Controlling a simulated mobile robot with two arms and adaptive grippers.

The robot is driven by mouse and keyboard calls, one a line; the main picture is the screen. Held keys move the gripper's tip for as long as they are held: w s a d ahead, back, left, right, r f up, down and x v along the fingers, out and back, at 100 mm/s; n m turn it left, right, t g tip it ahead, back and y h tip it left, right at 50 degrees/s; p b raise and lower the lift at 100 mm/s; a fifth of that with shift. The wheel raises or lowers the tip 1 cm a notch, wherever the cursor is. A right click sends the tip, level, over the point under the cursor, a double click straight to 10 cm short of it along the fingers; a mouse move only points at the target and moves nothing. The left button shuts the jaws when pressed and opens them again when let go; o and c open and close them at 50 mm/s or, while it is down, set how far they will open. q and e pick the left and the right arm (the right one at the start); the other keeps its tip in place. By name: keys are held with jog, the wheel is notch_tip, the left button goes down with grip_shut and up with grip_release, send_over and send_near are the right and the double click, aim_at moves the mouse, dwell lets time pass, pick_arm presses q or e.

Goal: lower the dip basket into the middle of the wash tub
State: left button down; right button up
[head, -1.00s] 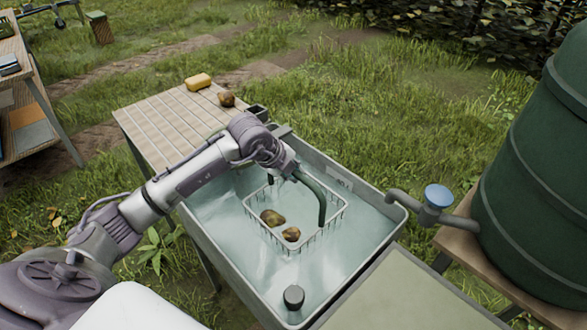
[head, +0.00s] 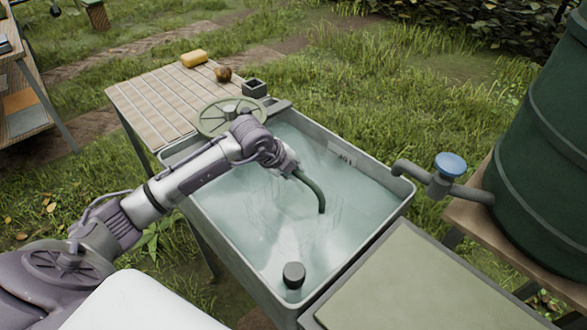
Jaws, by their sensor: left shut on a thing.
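The grey wash tub (head: 243,275) stands in the middle of the head view, filled with pale water. My left gripper (head: 290,168) is over the middle of the tub, shut on the curved green handle (head: 318,196) of the dip basket. The handle runs down to the water. The wire basket itself and the brown pears seen in it earlier no longer show clearly; only faint lines show under the surface near the handle. My right gripper is not in view.
A round green spoked disc (head: 212,122) shows behind my arm. A dark knob (head: 293,275) stands at the near end. A blue-handled tap (head: 450,165) is right.

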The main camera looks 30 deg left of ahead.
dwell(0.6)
pick_arm(q)
jog(key=shift+s+a+f+b, duration=0.1)
jog(key=shift+s+f+b, duration=0.2)
jog(key=shift+s+f, duration=0.25)
dwell(0.4)
jog(key=c, duration=1)
grip_release()
jog(key=shift+c, duration=0.2)
jog(key=v, duration=1.2)
jog(key=shift+f, duration=0.1)
